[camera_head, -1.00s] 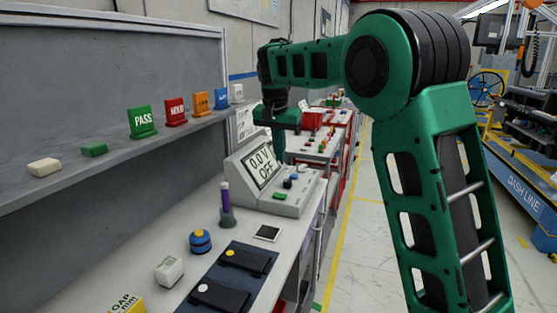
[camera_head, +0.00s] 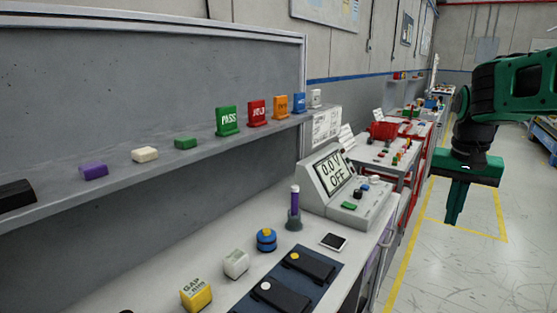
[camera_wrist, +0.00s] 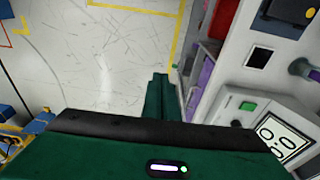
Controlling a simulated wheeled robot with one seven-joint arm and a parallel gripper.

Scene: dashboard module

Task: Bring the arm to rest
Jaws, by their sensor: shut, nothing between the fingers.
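My gripper (camera_head: 456,203) is at the right of the head view, pointing down over the open floor of the aisle. It is to the right of the workbench (camera_head: 377,243) and apart from it. Its green fingers are together with nothing between them. In the wrist view the closed fingers (camera_wrist: 158,98) point toward the floor beside the bench edge. My green arm reaches in from the right edge of the head view.
A shelf (camera_head: 60,210) above carries colored tags and blocks. Floor (camera_head: 470,270) right of the bench is clear.

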